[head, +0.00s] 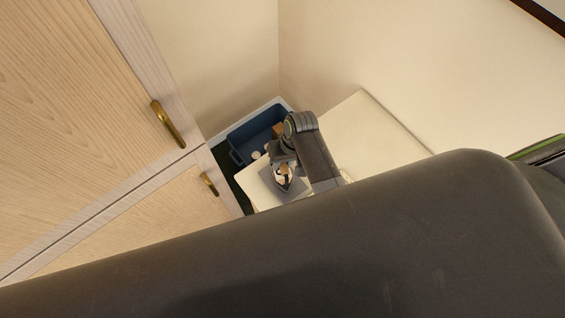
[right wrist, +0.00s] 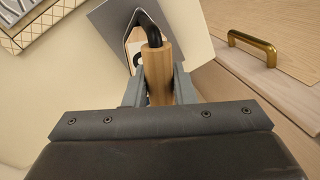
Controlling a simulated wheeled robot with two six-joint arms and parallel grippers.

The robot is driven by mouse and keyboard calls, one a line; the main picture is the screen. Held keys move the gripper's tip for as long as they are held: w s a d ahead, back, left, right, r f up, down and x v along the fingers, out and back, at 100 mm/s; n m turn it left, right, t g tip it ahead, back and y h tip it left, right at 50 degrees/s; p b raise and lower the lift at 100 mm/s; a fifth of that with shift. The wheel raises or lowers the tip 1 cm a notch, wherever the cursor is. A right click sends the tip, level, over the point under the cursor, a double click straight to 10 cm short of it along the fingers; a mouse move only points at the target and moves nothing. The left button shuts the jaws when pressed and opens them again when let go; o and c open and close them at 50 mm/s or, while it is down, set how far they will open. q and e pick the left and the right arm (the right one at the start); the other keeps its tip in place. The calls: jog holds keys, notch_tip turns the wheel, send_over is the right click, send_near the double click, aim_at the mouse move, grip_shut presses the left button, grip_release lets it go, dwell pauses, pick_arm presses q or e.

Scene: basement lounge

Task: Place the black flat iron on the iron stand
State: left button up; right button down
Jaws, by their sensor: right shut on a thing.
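The black flat iron has a light wooden handle (right wrist: 158,72) and a bent black neck (right wrist: 148,24) in the right wrist view. My right gripper (right wrist: 160,84) is shut on the handle, one finger on each side. In the head view the iron (head: 284,184) is small, just below my right gripper (head: 281,168). A flat grey plate (right wrist: 108,22), which looks like the iron stand, lies beneath the iron; it also shows in the head view (head: 297,190). I cannot tell whether the iron touches it. My left gripper is not in view.
The plate lies on a cream tabletop (head: 368,125) by the wall. A blue bin (head: 246,134) stands in the corner beyond. A wooden cabinet with brass handles (head: 168,124) is close on the left. A patterned item (right wrist: 28,30) lies at the wrist view's upper left.

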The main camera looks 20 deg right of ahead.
jog(key=shift+f, duration=0.75)
jog(key=shift+f, duration=0.1)
jog(key=c, duration=1.2)
grip_release()
jog(key=b+v, duration=0.2)
jog(key=v, duration=1)
jog(key=shift+s, duration=0.15)
